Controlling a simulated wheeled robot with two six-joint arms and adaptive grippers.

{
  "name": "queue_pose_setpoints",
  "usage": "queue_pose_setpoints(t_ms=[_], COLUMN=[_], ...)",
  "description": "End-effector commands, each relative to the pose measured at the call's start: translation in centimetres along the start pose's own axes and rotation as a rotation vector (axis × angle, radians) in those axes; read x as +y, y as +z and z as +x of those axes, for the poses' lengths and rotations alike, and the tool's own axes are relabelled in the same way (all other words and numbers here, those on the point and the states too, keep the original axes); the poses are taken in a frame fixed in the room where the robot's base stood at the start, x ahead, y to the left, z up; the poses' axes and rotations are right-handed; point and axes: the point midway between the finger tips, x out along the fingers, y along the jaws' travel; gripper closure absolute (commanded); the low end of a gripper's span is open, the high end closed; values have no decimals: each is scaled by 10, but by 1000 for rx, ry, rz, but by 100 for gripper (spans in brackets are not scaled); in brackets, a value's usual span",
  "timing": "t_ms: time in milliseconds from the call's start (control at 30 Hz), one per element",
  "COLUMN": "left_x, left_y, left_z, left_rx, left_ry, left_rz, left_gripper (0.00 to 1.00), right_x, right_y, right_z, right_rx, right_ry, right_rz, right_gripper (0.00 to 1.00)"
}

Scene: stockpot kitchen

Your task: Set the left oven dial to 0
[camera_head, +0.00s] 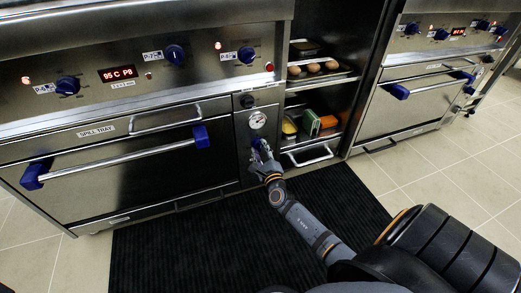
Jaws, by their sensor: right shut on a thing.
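The left oven's front panel carries blue dials: one at the left (68,85), one in the middle (175,54) and one at the right (246,54). Their pointer settings are too small to read. My right gripper (260,148) is at the narrow steel panel right of the oven door, below a round white gauge (257,119). It is shut on a blue part there, mostly hidden by the fingers; I cannot tell exactly what it is. It is well below the dials. My left gripper is out of view.
The left oven door has a long handle (120,158) with blue ends. Open shelves (330,80) hold eggs and food packs. A second oven (410,100) stands at the right. A dark ribbed mat (180,250) covers the floor in front, clear of objects.

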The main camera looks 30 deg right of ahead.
Motion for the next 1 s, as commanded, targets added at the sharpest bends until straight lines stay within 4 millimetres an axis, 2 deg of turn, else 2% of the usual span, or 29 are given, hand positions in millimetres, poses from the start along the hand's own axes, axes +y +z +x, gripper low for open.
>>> queue_pose_setpoints(t_ms=[400,933,967,1000], left_x=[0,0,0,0], left_y=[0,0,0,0], left_z=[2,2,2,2], left_rx=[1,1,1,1], left_ry=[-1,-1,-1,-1], left_rz=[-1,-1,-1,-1], left_gripper=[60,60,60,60], right_x=[2,2,2,1], right_y=[-2,-2,-2,-2], right_z=[-1,-1,-1,-1], right_rx=[-9,-11,-11,-11], right_ry=[5,5,5,5], right_rz=[-163,-185,-185,-185], right_gripper=[94,94,59,53])
